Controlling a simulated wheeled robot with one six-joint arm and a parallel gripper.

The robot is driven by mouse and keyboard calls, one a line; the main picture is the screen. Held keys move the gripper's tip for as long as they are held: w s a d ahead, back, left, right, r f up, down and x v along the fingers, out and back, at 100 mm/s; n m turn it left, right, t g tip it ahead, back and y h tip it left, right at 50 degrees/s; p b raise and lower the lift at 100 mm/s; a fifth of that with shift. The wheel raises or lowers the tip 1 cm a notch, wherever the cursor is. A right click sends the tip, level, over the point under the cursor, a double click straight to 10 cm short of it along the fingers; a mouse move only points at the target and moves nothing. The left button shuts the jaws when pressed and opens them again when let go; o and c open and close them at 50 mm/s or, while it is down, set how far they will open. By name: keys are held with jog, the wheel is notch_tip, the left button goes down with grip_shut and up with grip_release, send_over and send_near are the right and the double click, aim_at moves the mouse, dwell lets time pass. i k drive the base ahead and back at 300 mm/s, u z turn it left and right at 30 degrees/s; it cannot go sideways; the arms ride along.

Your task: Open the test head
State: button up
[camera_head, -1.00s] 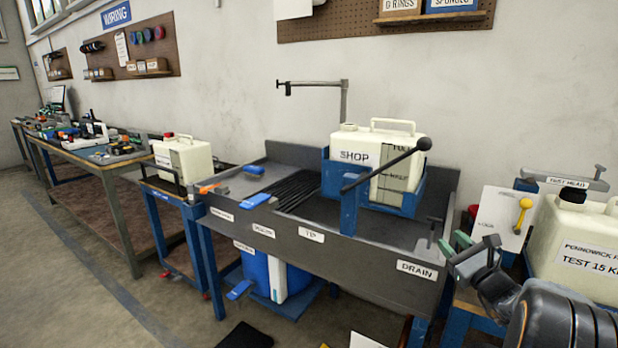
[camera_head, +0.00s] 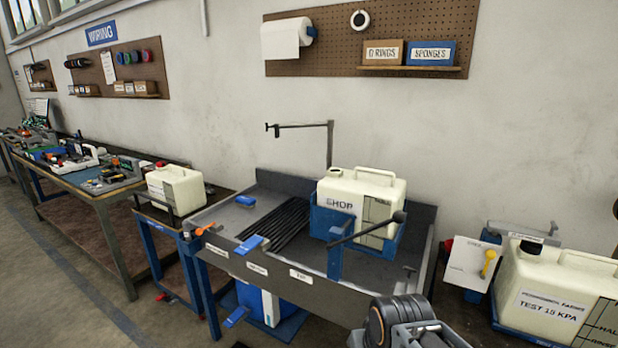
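The test head (camera_head: 524,234) is a grey bar with a small white label, at the right, over the neck of a cream tank (camera_head: 548,306) marked TEST 15 KPA. The label is too small to read now. A white plate (camera_head: 466,266) with a yellow lever (camera_head: 489,262) stands just left of that tank; the lever stands tilted upright. My gripper (camera_head: 428,334) shows only as a grey body at the bottom edge, left of and in front of the tank. Its fingertips are cut off, so whether it is open is hidden.
A grey sink bench (camera_head: 222,216) with black rods and a blue stand holding the SHOP tank (camera_head: 356,187) fills the middle. A black-knobbed lever (camera_head: 368,230) reaches out in front of that tank. A smaller tank (camera_head: 176,191) and a workbench (camera_head: 88,194) are at the left.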

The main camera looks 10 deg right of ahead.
aim_at(535, 237)
jog(key=z, duration=1.55)
jog(key=k, duration=0.35)
jog(key=z, duration=0.3)
jog(key=i, duration=1)
jog(key=u, duration=0.6)
